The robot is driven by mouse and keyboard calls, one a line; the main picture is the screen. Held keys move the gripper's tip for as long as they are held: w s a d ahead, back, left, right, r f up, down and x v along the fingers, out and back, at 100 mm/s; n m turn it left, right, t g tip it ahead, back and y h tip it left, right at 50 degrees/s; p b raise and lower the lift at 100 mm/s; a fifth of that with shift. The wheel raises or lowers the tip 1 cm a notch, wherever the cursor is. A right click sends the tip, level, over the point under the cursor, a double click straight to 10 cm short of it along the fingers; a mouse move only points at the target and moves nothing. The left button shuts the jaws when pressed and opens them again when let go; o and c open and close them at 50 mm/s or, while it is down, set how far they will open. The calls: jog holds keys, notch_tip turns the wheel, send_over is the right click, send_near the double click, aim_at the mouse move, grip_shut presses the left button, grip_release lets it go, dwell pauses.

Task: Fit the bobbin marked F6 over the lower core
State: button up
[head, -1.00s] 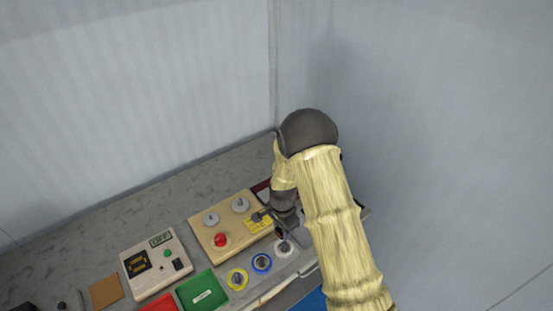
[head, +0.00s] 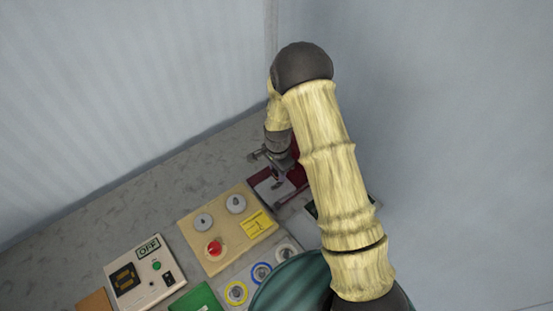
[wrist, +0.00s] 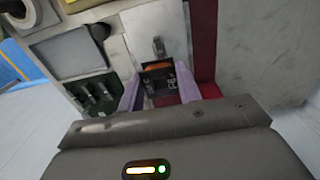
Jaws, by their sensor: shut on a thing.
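My gripper (wrist: 160,90) is shut on a dark bobbin (wrist: 156,74) with an orange winding, held between its two pale purple fingers in the wrist view. White marks show on the bobbin's dark face, but they are too small to read surely. Just beyond it, a grey metal post (wrist: 158,46) stands on a pale plate (wrist: 140,28); I cannot tell if this is the lower core or whether the bobbin touches it. In the head view my gripper (head: 277,187) is over the dark red machine (head: 258,176) at the back right, and the bobbin is not clearly visible.
A beige panel (head: 192,255) with a red button (head: 214,248) and grey knobs stands left of the machine. A white meter box (head: 124,258) is farther left. The wall is close behind.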

aim_at(278, 183)
jog(key=shift+w, duration=0.15)
jog(key=shift+r, duration=0.1)
jog(key=shift+f+b, duration=1.65)
jog(key=shift+f, duration=0.9)
jog(key=shift+f+b, duration=0.6)
jog(key=shift+f, duration=0.25)
jog(key=o, duration=0.9)
jog(key=shift+r, duration=0.15)
